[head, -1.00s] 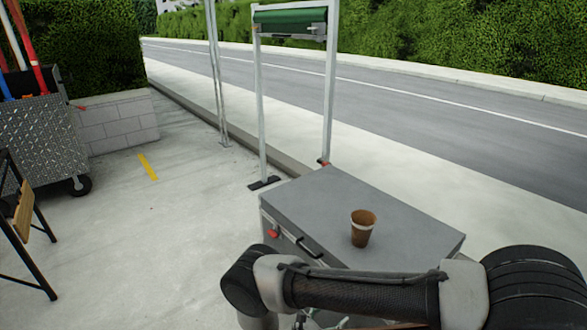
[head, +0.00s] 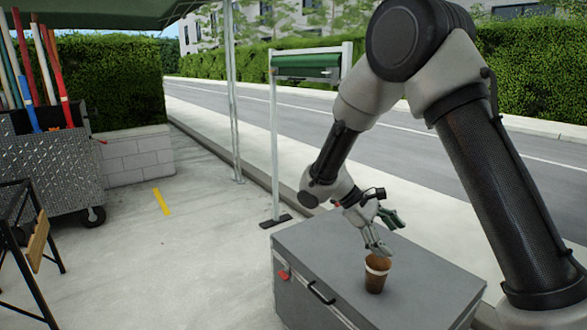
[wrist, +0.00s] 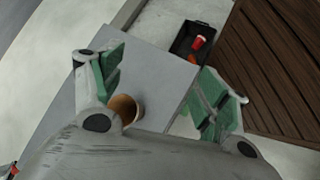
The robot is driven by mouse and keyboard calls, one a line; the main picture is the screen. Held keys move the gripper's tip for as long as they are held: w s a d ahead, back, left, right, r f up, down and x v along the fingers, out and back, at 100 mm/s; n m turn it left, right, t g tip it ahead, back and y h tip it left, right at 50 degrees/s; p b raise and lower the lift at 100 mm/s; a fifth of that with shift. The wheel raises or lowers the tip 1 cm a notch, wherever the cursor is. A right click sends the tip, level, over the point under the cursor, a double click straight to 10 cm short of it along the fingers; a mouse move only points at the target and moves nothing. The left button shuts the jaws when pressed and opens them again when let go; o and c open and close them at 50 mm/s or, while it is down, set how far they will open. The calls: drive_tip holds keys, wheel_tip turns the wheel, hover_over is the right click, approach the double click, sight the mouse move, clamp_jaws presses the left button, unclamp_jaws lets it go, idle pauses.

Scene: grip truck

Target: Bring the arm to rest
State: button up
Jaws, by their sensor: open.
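My gripper (head: 384,234) is open and empty above the grey chest, just above and beside the brown cup in the head view. Its two green-padded fingers stand wide apart in the wrist view (wrist: 160,90). The brown paper cup (head: 377,274) stands upright on the chest lid. In the wrist view the cup (wrist: 126,108) shows near the left finger, its lower part hidden by my gripper. My arm arches up from the right side of the head view and bends down over the chest.
The grey chest (head: 320,245) has a red latch and a black handle. A stand with a green roll (head: 306,66) rises behind it. In the wrist view a black tray (wrist: 190,45) with red things lies beside dark slats (wrist: 270,50).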

drive_tip(key=s+d+r+m+t+y, duration=0.1)
drive_tip(key=s+d+r+m+y, duration=0.1)
drive_tip(key=s+d+r+y, duration=0.25)
drive_tip(key=s+d+r+m+y, duration=0.1)
drive_tip(key=s+d+r+m, duration=0.3)
drive_tip(key=r, duration=0.4)
drive_tip(key=s+d+r+m+t+y, duration=0.1)
drive_tip(key=s+r+t, duration=0.1)
drive_tip(key=s, duration=0.5)
drive_tip(key=s+d+r+m+t+y, duration=0.2)
drive_tip(key=s+r+t, duration=0.1)
drive_tip(key=s, duration=0.5)
drive_tip(key=shift+r, duration=0.45)
drive_tip(key=shift+y, duration=0.25)
